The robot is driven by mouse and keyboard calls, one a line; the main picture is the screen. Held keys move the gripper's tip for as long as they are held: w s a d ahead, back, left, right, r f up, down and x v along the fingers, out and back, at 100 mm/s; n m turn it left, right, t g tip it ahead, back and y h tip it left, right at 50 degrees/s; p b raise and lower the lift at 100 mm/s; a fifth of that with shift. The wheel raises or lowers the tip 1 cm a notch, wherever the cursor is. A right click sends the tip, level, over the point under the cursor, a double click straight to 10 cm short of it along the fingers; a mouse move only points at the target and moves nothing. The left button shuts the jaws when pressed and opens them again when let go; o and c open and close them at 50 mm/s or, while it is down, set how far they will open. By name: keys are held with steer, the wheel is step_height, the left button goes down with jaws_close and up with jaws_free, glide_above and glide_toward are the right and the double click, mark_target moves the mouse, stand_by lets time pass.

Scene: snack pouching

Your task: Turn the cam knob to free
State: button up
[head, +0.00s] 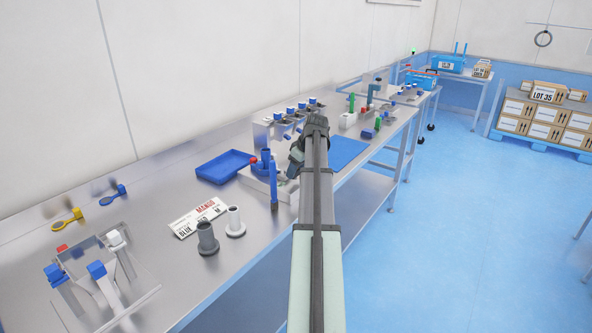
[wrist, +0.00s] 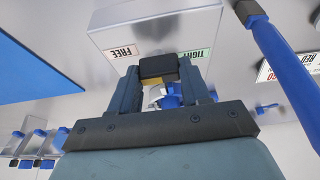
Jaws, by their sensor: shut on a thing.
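In the wrist view the cam knob (wrist: 158,68) shows as a dark block between my fingers, in front of a pale grey housing. My gripper (wrist: 160,76) is shut on it. The FREE label (wrist: 123,51) is on the housing left of the knob and the TIGHT label (wrist: 203,52) is right of it; both read upside down. Which label the knob points to I cannot tell. A blue part and a white part show below the knob, between the fingers. In the head view my arm hides most of the gripper and the knob; part of the white housing (head: 256,181) shows left of it.
A blue lever (wrist: 285,75) with a dark end runs along the right of the wrist view. In the head view a blue tray (head: 226,167) lies left of the housing. A grey flanged tube (head: 207,238) and a white one (head: 235,222) stand nearer, beside a MANGO card (head: 198,217).

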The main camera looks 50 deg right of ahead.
stand_by(0.4)
steer(key=o, duration=1.1)
steer(key=shift+c, duration=0.2)
steer(key=v, duration=1.3)
steer(key=shift+r, duration=0.35)
steer(key=shift+s, duration=0.1)
